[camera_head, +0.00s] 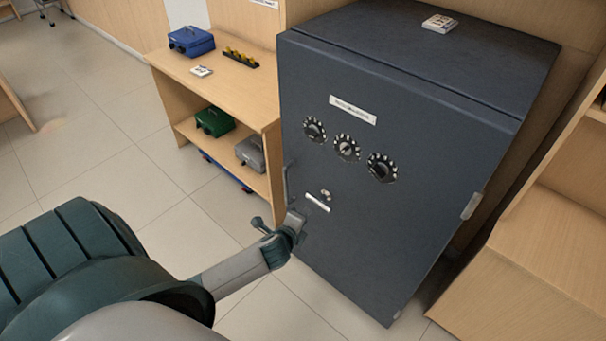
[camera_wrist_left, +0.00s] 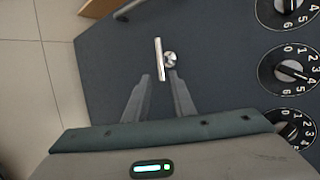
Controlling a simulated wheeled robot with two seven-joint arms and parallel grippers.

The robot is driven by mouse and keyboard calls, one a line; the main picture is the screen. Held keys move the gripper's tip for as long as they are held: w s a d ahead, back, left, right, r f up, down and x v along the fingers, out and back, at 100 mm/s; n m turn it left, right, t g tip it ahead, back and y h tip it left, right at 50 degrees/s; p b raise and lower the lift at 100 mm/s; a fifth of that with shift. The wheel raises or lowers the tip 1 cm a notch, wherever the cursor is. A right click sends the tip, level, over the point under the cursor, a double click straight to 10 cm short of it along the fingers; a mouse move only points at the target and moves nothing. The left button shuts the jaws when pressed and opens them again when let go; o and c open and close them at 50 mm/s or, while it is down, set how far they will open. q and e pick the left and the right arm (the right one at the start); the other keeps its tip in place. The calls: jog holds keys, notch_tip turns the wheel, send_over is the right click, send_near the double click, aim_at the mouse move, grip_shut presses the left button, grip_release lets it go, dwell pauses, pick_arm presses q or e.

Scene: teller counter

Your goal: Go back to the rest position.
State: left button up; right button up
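My left gripper (camera_head: 290,222) is in front of the lower left part of the dark blue-grey safe door (camera_head: 375,250), below the long bar handle (camera_head: 287,185). In the left wrist view, the two fingers of my left gripper (camera_wrist_left: 158,78) stand apart with nothing between them. Whether the fingers touch the door is not clear. The safe door looks closed. My right gripper is not in view.
A wooden shelf unit (camera_head: 262,110) left of the safe holds a blue cash box (camera_head: 191,41), a green box (camera_head: 214,121) and a grey box (camera_head: 250,152). Three dials (camera_head: 346,147) are on the door. A wooden unit (camera_head: 530,265) stands at right. The tiled floor (camera_head: 110,150) at left is clear.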

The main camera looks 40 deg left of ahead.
pick_arm(q)
jog(key=shift+s+r, duration=0.1)
dwell(0.6)
jog(key=s+d+f+n+g+h+b, duration=0.1)
jog(key=s+f+n+g+b, duration=0.1)
jog(key=s+f, duration=0.7)
jog(key=s+d+f+n+g+b, duration=0.1)
jog(key=s+d+f+n+g, duration=0.2)
jog(key=f, duration=1)
jog(key=s+f+n+g+h+b, duration=0.1)
jog(key=s+f+n+b, duration=0.1)
jog(key=s+f, duration=0.75)
jog(key=s+d+f+n+g+b, duration=0.1)
jog(key=s+d+f+n, duration=0.1)
jog(key=s+f, duration=0.4)
jog(key=s+d+f+n+g+b, duration=0.1)
jog(key=s+d+f+n, duration=0.2)
jog(key=s, duration=0.9)
jog(key=s+d+f+n+g+h+b, duration=0.1)
jog(key=s+d+f, duration=0.3)
jog(key=s+f, duration=0.4)
jog(key=shift+s+f+n+g+b, duration=0.3)
jog(key=shift+s+f+n+g, duration=0.1)
jog(key=shift+n+g, duration=0.25)
